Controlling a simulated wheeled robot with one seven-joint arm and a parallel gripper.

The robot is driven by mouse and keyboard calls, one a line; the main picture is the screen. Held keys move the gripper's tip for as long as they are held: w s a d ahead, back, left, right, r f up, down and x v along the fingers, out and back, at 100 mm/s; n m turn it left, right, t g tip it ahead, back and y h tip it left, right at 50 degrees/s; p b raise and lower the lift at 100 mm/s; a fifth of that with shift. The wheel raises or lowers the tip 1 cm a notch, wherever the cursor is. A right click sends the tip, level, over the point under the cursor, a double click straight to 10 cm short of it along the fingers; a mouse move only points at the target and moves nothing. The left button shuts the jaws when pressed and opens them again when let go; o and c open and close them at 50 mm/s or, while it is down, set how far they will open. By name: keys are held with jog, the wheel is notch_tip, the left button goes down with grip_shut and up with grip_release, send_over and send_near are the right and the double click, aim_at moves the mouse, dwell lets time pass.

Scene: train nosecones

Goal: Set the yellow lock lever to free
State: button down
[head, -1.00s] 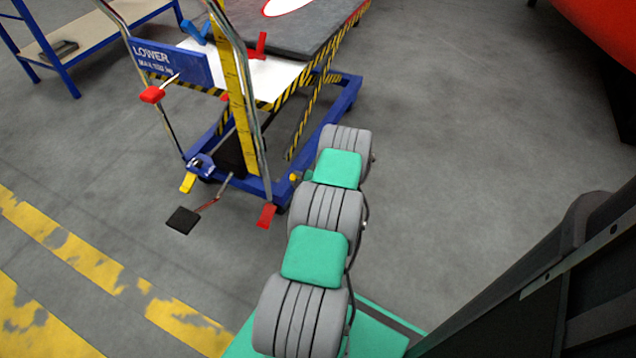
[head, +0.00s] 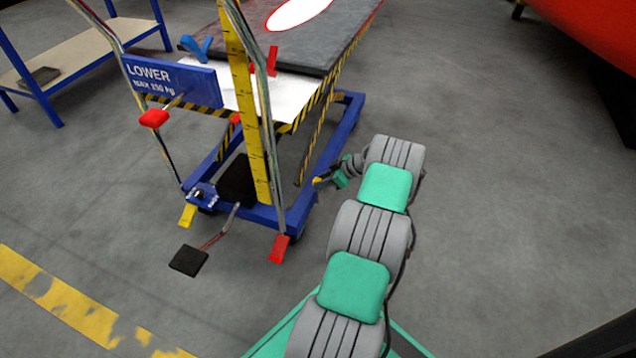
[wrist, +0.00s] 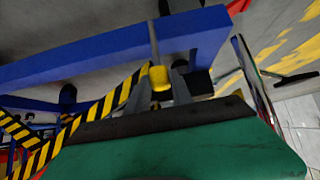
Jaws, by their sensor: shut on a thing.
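The yellow lock lever knob (head: 317,182) shows at the right side of the blue lift cart's base (head: 268,213) in the head view. In the wrist view the yellow knob (wrist: 159,77) sits on a thin grey rod in front of the blue frame beam. My gripper (head: 328,182) reaches it from the right, and its grey fingers (wrist: 160,88) are on both sides of the knob, shut on it. The lever's pivot and any position marking beside it are hidden or too small to read.
A yellow pedal (head: 187,215), a red pedal (head: 279,248) and a black foot pedal (head: 188,261) stick out at the cart's near end. The cart's chrome handle rails and yellow mast stand close by. A blue-framed bench (head: 75,60) is at upper left. Grey floor right of the cart is clear.

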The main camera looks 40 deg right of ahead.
jog(key=shift+w+d, duration=0.1)
jog(key=shift+w, duration=0.05)
dwell(0.3)
jog(key=c, duration=1.1)
grip_release()
jog(key=shift+d, duration=0.1)
jog(key=p+v, duration=0.2)
jog(key=v, duration=0.6)
jog(key=shift+p, duration=0.4)
